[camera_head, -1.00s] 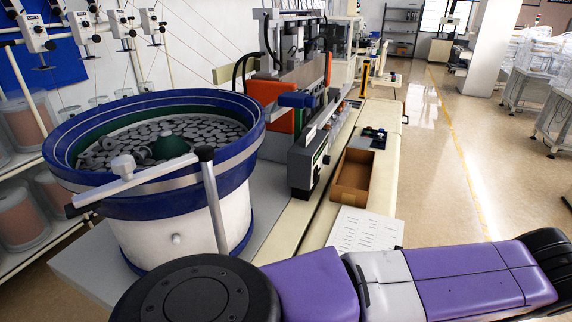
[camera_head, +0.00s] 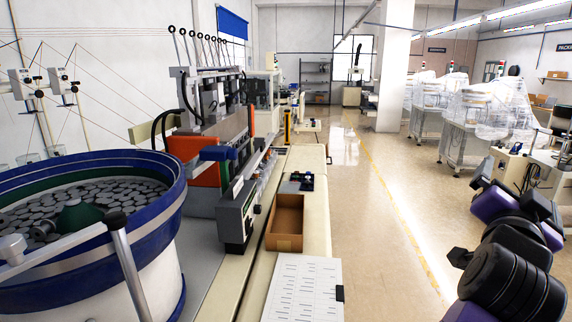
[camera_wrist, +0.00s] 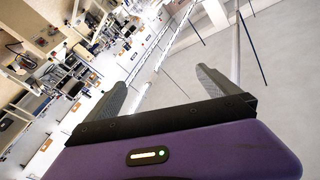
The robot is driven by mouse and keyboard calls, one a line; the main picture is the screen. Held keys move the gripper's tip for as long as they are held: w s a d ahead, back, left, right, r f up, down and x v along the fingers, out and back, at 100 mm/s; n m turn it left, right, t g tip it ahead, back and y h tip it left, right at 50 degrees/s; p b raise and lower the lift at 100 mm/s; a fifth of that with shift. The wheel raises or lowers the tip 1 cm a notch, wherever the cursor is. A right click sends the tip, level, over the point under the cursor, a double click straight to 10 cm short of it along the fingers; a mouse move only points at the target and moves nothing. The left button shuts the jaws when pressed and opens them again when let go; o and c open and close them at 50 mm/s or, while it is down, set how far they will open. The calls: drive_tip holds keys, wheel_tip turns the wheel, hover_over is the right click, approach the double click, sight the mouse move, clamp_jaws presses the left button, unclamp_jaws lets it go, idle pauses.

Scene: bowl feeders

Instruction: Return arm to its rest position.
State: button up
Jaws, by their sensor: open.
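My arm (camera_head: 510,250), purple and black, is folded up at the right edge of the head view, over the floor and clear of the bench. In the wrist view my gripper (camera_wrist: 162,80) shows two dark grey fingers set wide apart with nothing between them. The gripper is open and empty. The wrist camera looks out across the room at a strong tilt, with ceiling and walls behind the fingers. In the head view I cannot clearly make out the fingers.
A blue-rimmed bowl feeder (camera_head: 165,215) full of grey discs stands at the left. An open cardboard box (camera_head: 286,222) and a white printed sheet (camera_head: 303,290) lie on the bench. Wrapped carts (camera_head: 480,115) stand at the right. The aisle floor (camera_head: 365,215) is clear.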

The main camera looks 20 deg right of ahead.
drive_tip(key=a+r+n+t+y+b, duration=0.1)
drive_tip(key=a+r+n+t+y, duration=0.15)
drive_tip(key=a+n+t, duration=0.8)
drive_tip(key=s+a+f+n+t+y+b, duration=0.2)
drive_tip(key=a+f+n+t+y, duration=0.1)
drive_tip(key=a+f+n+y, duration=0.8)
drive_tip(key=s+a+f+m+g+y+b, duration=0.1)
drive_tip(key=s+a+f+g, duration=0.1)
drive_tip(key=s+f, duration=0.7)
drive_tip(key=s+a+f+m+g+b, duration=0.1)
drive_tip(key=s+a+f+m+g, duration=0.1)
drive_tip(key=s+f, duration=0.7)
drive_tip(key=s+a+f+m+g+y, duration=0.1)
drive_tip(key=s+a+f+g, duration=0.3)
drive_tip(key=s+f, duration=0.5)
wheel_tip(320, 180, down, 2)
drive_tip(key=shift+s+a+f+g+y+b, duration=0.15)
drive_tip(key=shift+s+a+g+y+b, duration=0.1)
drive_tip(key=shift+g+y+b, duration=0.25)
